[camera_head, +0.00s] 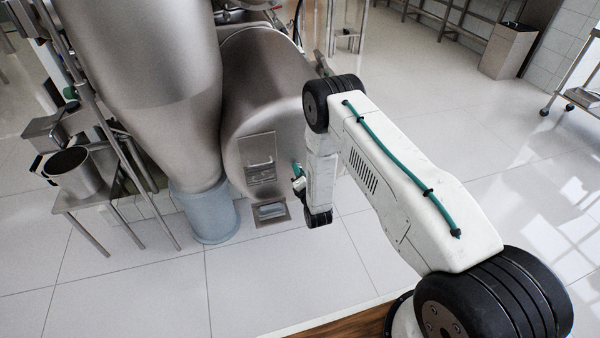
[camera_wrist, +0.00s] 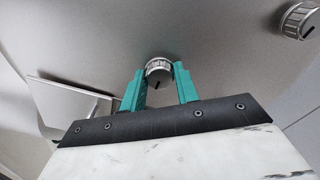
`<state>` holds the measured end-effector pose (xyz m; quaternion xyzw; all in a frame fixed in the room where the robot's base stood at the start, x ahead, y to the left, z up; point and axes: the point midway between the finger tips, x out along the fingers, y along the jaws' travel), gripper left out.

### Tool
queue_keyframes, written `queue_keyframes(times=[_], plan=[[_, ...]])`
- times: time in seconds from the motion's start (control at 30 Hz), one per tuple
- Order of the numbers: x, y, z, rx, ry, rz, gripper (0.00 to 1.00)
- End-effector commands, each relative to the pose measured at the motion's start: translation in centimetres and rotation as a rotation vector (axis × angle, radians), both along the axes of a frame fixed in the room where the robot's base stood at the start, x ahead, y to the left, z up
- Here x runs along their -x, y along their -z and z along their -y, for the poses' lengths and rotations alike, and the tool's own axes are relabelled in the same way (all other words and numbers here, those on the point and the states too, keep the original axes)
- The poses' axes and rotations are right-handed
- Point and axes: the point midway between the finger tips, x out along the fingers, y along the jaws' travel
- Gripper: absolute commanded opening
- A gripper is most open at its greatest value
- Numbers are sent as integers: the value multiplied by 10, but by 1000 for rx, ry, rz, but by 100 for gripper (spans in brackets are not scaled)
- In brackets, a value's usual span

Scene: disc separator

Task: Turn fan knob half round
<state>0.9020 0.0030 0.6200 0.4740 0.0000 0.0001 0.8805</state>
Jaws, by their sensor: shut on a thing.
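A round silver knob (camera_wrist: 159,70) with a ridged rim and a dark mark on its face sits on the grey metal housing. My gripper (camera_wrist: 160,80), with two teal fingers, is shut on this knob, one finger on each side of it. In the head view my gripper (camera_head: 299,172) is at the front of the steel separator housing (camera_head: 262,90), mostly hidden by my arm. The held knob cannot be seen in the head view. A second ridged silver knob (camera_wrist: 300,20) is at the upper right of the wrist view, apart from my fingers.
A metal plate (camera_wrist: 65,103) stands out left of my fingers. A large steel cone (camera_head: 150,80) above a blue-grey bin (camera_head: 207,212) stands left of my arm. A stand with a steel pot (camera_head: 70,172) is further left. The tiled floor at right is mostly clear.

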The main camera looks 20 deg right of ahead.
Motion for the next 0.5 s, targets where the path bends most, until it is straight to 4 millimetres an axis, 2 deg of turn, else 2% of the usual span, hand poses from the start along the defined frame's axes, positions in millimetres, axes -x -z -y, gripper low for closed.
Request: queue_keyframes(times=[0.27, 0.5], plan=[[0, 0, 0, -94, 1, -1, 8], [0, 0, 0, -283, 1, 0, 8]])
